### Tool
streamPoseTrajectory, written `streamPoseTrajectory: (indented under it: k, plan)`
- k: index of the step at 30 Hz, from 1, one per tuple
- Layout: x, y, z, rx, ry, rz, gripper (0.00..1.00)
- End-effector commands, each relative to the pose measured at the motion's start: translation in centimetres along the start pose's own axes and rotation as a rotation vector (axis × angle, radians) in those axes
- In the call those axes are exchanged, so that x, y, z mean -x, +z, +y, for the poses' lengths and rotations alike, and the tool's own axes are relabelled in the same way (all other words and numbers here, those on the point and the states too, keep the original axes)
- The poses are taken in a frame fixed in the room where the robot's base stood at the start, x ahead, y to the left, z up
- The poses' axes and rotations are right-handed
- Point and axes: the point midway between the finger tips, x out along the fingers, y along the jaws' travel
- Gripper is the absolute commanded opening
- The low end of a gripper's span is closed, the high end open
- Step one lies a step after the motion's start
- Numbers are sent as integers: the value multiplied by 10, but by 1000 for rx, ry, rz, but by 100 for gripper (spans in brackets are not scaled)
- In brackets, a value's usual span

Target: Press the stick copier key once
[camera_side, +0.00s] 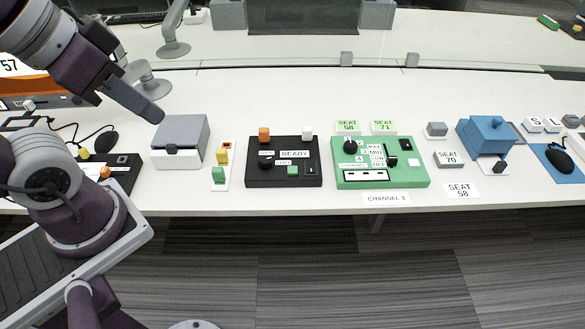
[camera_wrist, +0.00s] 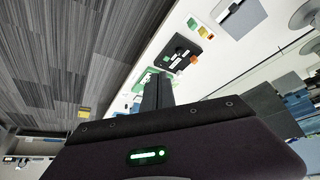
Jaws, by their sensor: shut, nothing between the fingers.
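My gripper (camera_side: 155,115) is shut and empty, raised above the left part of the table near a grey-lidded white box. Its dark fingers also show in the wrist view (camera_wrist: 158,92). No label that I can read says stick copier. A black panel (camera_side: 257,177) at mid-table carries an orange key (camera_side: 264,134), a white key (camera_side: 307,134), a green key (camera_side: 292,170), a dark knob and a READY label; it also shows in the wrist view (camera_wrist: 180,52). Another black unit (camera_side: 122,183) with an orange button (camera_side: 105,172) sits at left, partly hidden by my arm.
The grey-lidded box (camera_side: 180,140) and a white strip with yellow and green blocks (camera_side: 228,183) stand left of the READY panel. A green channel panel (camera_side: 380,182) and a blue box (camera_side: 485,138) stand right of it. The table behind the panels is largely clear.

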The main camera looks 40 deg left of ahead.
Motion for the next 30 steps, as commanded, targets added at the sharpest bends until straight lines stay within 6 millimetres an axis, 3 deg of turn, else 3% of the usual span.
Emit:
streamPoseTrajectory:
  k: [6, 8, 11, 15, 21, 25, 30]
  plan:
    - [-2, -3, -1, -7, -3, 1, 0]
    - [-8, -12, -3, -25, -10, 4, 0]
    - [-29, -42, -9, -92, -31, 21, 0]
    - [-77, -92, -20, -237, -65, 60, 0]
    - [-162, -142, -31, -467, -86, 120, 0]
    - [-225, -158, -32, -623, -80, 168, 0]
    - [-299, -155, -27, -795, -53, 246, 0]
